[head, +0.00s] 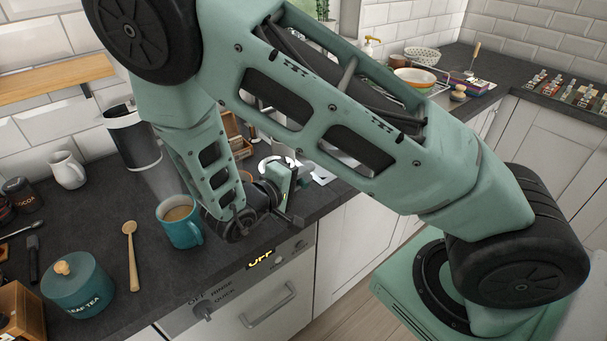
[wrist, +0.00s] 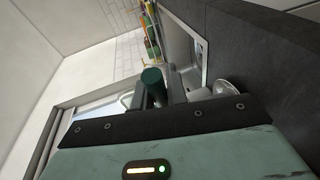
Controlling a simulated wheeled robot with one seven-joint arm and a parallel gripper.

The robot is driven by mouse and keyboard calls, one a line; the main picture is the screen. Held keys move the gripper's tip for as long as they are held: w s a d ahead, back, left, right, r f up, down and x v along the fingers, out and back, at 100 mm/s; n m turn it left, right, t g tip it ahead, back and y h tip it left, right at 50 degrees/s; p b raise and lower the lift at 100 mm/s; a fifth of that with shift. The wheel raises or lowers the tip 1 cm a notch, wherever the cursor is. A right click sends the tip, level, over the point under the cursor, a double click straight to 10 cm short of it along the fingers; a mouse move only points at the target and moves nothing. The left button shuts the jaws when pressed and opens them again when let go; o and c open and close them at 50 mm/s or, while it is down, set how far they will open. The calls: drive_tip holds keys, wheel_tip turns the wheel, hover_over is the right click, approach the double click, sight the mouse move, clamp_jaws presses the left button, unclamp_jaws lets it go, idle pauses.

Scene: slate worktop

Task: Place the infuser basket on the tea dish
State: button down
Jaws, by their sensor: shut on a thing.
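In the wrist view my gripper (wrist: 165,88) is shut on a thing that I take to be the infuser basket. A shiny rounded metal piece, probably the infuser basket (wrist: 228,87), shows beside the fingers; the grip itself is hidden. A dark green cylinder (wrist: 152,76) shows at the jaws, and I cannot tell what it is. I cannot make out the tea dish for certain in either view.
The teal mug (head: 180,224) of brown drink stands close left of my wrist. A wooden spoon (head: 130,250), a teal leaf tea canister (head: 78,286) and a kettle (head: 133,135) are farther left. A dish rack (head: 428,78) stands at the back. Dark worktop (head: 112,222) is bare between spoon and mug.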

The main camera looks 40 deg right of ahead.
drive_tip(key=shift+f, duration=0.15)
drive_tip(key=c, duration=1.4)
unclamp_jaws()
drive_tip(key=b+v, duration=0.2)
drive_tip(key=v, duration=1)
drive_tip(key=shift+b, duration=0.35)
drive_tip(key=shift+a, duration=0.1)
